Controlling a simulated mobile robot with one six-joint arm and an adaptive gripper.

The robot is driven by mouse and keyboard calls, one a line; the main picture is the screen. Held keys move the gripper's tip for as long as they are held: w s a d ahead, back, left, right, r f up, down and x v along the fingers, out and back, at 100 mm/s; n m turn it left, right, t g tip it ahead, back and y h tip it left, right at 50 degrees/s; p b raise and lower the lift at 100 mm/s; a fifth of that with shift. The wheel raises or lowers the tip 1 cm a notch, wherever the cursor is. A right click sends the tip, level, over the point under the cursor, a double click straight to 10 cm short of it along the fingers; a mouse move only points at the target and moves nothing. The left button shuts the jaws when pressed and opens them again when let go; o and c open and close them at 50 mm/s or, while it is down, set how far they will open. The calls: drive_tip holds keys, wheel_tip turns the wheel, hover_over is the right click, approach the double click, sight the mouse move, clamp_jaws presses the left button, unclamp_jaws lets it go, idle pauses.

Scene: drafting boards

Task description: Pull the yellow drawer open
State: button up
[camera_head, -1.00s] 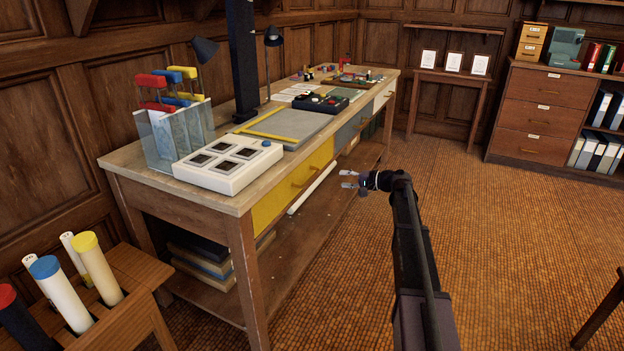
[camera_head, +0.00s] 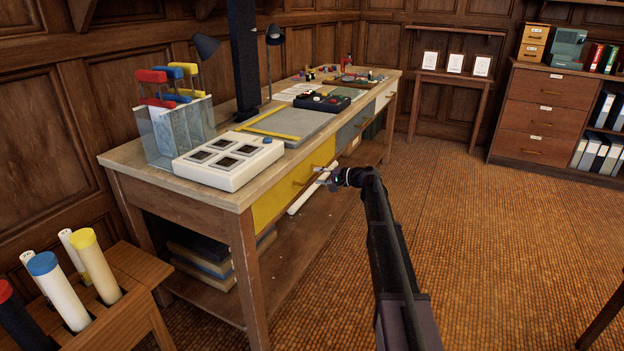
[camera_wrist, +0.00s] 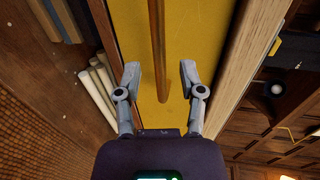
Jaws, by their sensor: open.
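The yellow drawer (camera_head: 272,202) sits shut in the front of the long wooden workbench, with a wooden bar handle (camera_head: 303,178) across its face. In the wrist view the yellow drawer front (camera_wrist: 176,118) fills the middle, and its handle (camera_wrist: 158,45) runs down from the top edge, ending between the fingertips. My gripper (camera_head: 320,176) is in front of the drawer's right part, close to the handle. In the wrist view my gripper (camera_wrist: 158,74) is open, with one finger on each side of the handle and a gap on both sides.
The workbench top (camera_head: 150,165) carries a white box with dark windows (camera_head: 228,160) above the drawer. A grey drawer (camera_head: 349,134) is to the right. White rolls (camera_head: 312,195) lie on the lower shelf. The floor (camera_head: 450,240) in front is clear.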

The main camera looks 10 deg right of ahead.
sight(312, 176)
drive_tip(key=shift+x, duration=1.45)
clamp_jaws()
drive_tip(key=shift+s+a, duration=0.1)
drive_tip(key=shift+a, duration=0.05)
drive_tip(key=shift+s, duration=0.1)
